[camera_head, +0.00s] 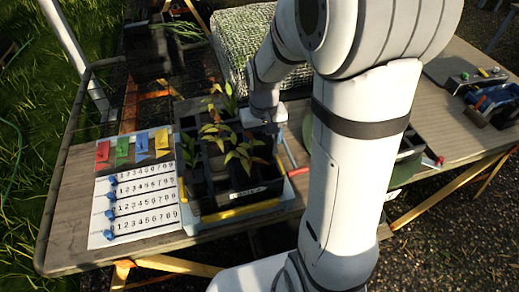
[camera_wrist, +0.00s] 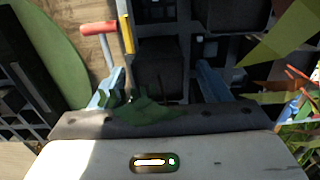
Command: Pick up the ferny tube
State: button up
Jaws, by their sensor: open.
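The tray (camera_head: 240,211) of black square tubes stands on the table, several of them holding leafy plants. My gripper (camera_head: 268,132) is at the tray's back right side, with its jaws partly hidden by my arm. In the wrist view, my gripper (camera_wrist: 160,72) is open, with one blue finger on each side of a dark square tube (camera_wrist: 160,65). Dark green foliage (camera_wrist: 145,109) lies between the fingers, close to the palm. It looks like the ferny plant, but I cannot tell for sure. I cannot see the fingers touching the tube.
A numbered board (camera_head: 143,205) with coloured packets lies left of the tray. Leafy plants (camera_head: 243,153) rise beside my gripper. A green round container (camera_head: 406,170) stands right of my arm. A red-handled tool (camera_wrist: 98,28) lies near the left finger. A blue toolbox (camera_head: 494,98) is far right.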

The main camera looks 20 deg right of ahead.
notch_tip(320, 180, down, 3)
jog(key=shift+f, duration=0.15)
jog(key=shift+c, duration=0.2)
jog(key=c, duration=1.1)
